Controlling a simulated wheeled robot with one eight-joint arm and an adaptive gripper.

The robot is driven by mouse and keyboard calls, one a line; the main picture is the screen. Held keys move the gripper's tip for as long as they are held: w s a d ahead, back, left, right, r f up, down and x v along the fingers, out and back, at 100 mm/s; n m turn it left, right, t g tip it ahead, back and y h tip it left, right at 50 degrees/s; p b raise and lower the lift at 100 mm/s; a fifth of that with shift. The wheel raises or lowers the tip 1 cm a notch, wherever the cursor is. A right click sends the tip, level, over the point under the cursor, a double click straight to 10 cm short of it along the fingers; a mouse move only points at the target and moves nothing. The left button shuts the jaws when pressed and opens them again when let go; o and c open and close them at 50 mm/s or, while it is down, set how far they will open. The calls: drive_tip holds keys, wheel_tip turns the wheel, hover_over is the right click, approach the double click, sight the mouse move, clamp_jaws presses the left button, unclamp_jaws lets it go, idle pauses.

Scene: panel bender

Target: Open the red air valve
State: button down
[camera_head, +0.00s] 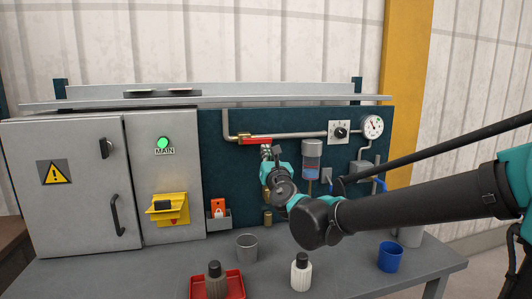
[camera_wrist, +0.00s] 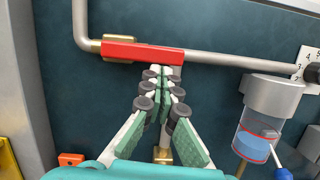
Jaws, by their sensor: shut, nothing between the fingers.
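The red air valve handle (camera_head: 252,141) lies level along the grey pipe on the dark teal panel. In the wrist view the red handle (camera_wrist: 142,52) runs parallel to the pipe, with the brass valve body (camera_wrist: 108,46) showing at its left end. My gripper (camera_head: 266,151) is shut and empty. In the wrist view the fingertips of my gripper (camera_wrist: 165,73) are together at the lower edge of the handle, near its right end. I cannot tell whether they touch it.
Right of my gripper hangs a filter bowl (camera_wrist: 262,125), with a dial knob (camera_head: 339,132) and pressure gauge (camera_head: 372,126) beyond. The grey cabinet (camera_head: 70,190) stands left. Below, the table holds a grey cup (camera_head: 247,248), red tray (camera_head: 240,283), white bottle (camera_head: 301,274) and blue cup (camera_head: 390,257).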

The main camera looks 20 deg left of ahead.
drive_tip(key=s+d+f, duration=0.5)
drive_tip(key=s+f, duration=0.1)
drive_tip(key=s, duration=0.2)
drive_tip(key=shift+s+f, duration=0.15)
drive_tip(key=shift+f, duration=0.05)
drive_tip(key=c, duration=2.3)
unclamp_jaws()
